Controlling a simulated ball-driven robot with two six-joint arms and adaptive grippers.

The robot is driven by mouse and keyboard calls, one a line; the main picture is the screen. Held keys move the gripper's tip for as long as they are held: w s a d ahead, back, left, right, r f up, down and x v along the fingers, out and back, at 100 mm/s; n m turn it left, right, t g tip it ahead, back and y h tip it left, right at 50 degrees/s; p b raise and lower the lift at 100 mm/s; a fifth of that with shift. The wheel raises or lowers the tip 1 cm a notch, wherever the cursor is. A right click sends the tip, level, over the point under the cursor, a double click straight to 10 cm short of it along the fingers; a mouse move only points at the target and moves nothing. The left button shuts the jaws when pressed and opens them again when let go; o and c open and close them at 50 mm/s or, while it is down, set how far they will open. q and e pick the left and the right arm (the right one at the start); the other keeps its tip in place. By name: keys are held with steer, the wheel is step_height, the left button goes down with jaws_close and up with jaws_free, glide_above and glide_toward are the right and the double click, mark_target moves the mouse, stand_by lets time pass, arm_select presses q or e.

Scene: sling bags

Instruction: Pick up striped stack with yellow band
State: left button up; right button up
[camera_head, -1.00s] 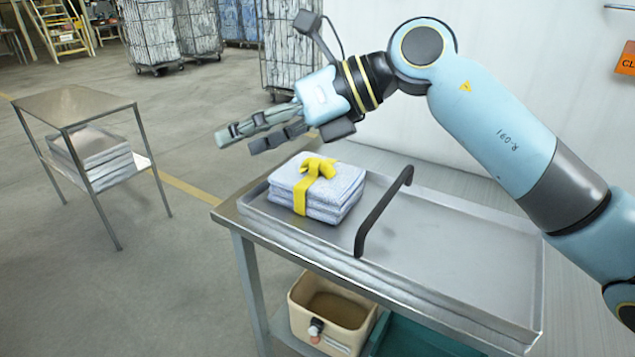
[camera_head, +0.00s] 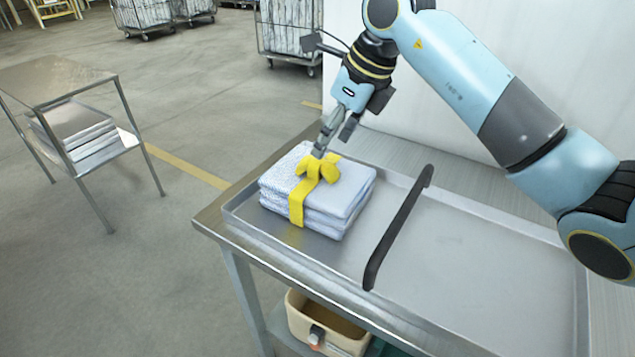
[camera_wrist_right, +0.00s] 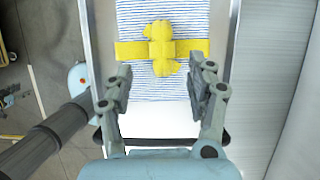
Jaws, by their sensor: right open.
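The striped stack (camera_head: 343,197) of folded cloth, pale blue and white, has a yellow band (camera_head: 297,206) with a knot on top. It lies in the left part of the metal tray (camera_head: 480,250). My right gripper (camera_head: 322,148) is above the stack's far side, pointing down. In the right wrist view the gripper (camera_wrist_right: 160,92) is open, with its fingers apart on either side of the space just short of the yellow knot (camera_wrist_right: 162,48). The striped cloth (camera_wrist_right: 150,88) shows between and beyond the fingers. My left gripper is not in the head view.
A black handle bar (camera_head: 398,230) crosses the tray right of the stack. A white wall (camera_head: 560,70) stands behind the table. A beige bin (camera_head: 328,325) sits below. A metal side table (camera_head: 50,78) stands at left, with clear floor between.

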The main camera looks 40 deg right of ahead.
mark_target(318, 182)
steer(key=shift+w+f, duration=0.15)
steer(key=shift+f, duration=0.25)
steer(key=shift+w+a+f, duration=0.1)
steer(key=shift+w+f, duration=0.05)
steer(key=shift+f, duration=0.15)
steer(key=p+x, duration=0.1)
steer(key=x, duration=0.3)
steer(key=shift+w+f, duration=0.25)
steer(key=shift+f, duration=0.05)
steer(key=shift+c, duration=0.3)
steer(key=c, duration=0.4)
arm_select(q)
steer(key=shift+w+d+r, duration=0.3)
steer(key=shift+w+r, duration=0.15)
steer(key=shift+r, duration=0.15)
arm_select(e)
jaws_close()
